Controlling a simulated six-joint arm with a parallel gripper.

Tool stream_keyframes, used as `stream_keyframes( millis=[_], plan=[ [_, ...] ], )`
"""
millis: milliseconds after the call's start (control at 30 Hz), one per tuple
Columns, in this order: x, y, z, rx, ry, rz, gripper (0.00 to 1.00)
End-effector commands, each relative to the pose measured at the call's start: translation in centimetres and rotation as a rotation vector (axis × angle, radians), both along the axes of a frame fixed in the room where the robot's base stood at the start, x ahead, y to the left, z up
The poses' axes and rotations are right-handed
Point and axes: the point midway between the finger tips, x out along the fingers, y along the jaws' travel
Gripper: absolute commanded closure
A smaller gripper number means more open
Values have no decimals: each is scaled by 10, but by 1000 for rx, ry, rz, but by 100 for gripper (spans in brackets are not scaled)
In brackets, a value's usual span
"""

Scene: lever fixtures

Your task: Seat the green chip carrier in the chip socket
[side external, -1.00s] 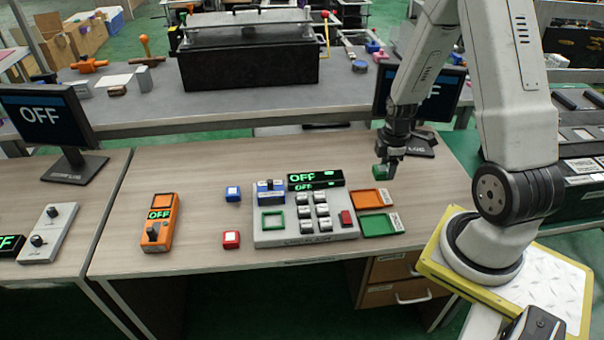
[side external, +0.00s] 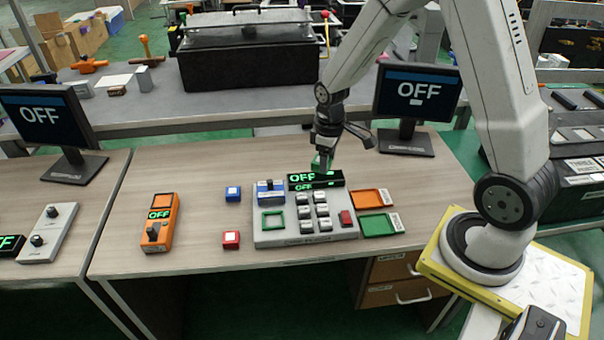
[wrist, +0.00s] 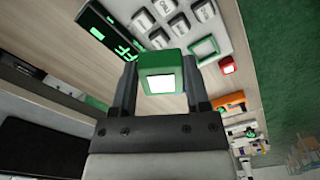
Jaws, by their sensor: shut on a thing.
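My gripper (side external: 323,168) is shut on the green chip carrier (wrist: 162,76), which has a white square face in the wrist view. In the side view the carrier (side external: 317,161) is partly hidden and held above the table, behind the black OFF display. The chip socket looks to be the green square frame (side external: 273,221) at the lower left of the grey panel (side external: 330,230). It also shows in the wrist view as a green-edged square (wrist: 205,50), apart from the carrier. The socket looks empty.
The OFF display (side external: 315,180) rises at the panel's back edge, with white keys (side external: 314,212) in front. A blue block (side external: 233,193) and a red block (side external: 231,239) lie left of the panel. Orange (side external: 370,199) and green (side external: 377,225) trays lie right.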

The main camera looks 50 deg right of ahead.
Motion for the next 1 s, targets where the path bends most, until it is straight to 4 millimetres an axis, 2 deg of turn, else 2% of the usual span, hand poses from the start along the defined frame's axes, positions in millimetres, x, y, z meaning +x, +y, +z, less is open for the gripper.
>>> stream_keyframes(
  millis=[200,400,600,867,1000],
  plan=[
    [16,44,16,0,-2,-120,100],
    [22,74,27,0,-1,-211,100],
    [25,88,32,0,-1,-260,100],
    [23,90,32,0,0,-268,100],
    [16,92,28,0,1,-267,100]
  ],
)
